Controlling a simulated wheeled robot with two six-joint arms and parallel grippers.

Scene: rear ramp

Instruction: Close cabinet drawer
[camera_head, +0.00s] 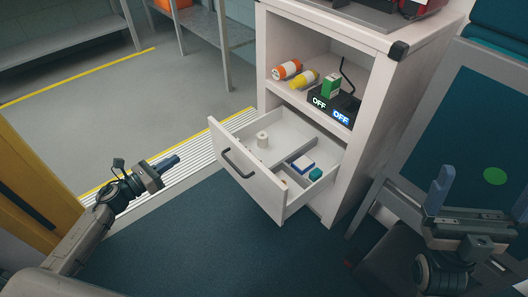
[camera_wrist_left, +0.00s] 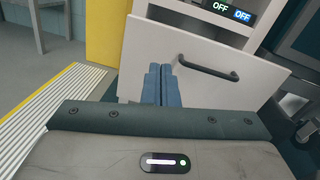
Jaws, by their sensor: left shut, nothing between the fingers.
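The white cabinet (camera_head: 378,105) has its drawer (camera_head: 265,192) pulled well out toward me. The drawer front carries a dark bar handle (camera_head: 237,164). Inside lie a white roll (camera_head: 262,140), a blue-and-white box (camera_head: 302,164) and a teal item (camera_head: 315,174). My left gripper (camera_head: 168,163) is left of the drawer front and apart from it in the head view. In the left wrist view its blue fingers (camera_wrist_left: 162,84) are together and empty, pointing at the drawer front (camera_wrist_left: 148,42), left of the handle (camera_wrist_left: 208,70). My right gripper (camera_head: 480,200) is at the right, fingers wide apart, away from the drawer.
The shelf above the drawer holds orange (camera_head: 287,69) and yellow (camera_head: 304,79) bottles, a green box (camera_head: 331,86) and black units marked OFF (camera_head: 341,117). A chair (camera_head: 465,140) stands at right. Floor (camera_head: 190,235) before the drawer is clear.

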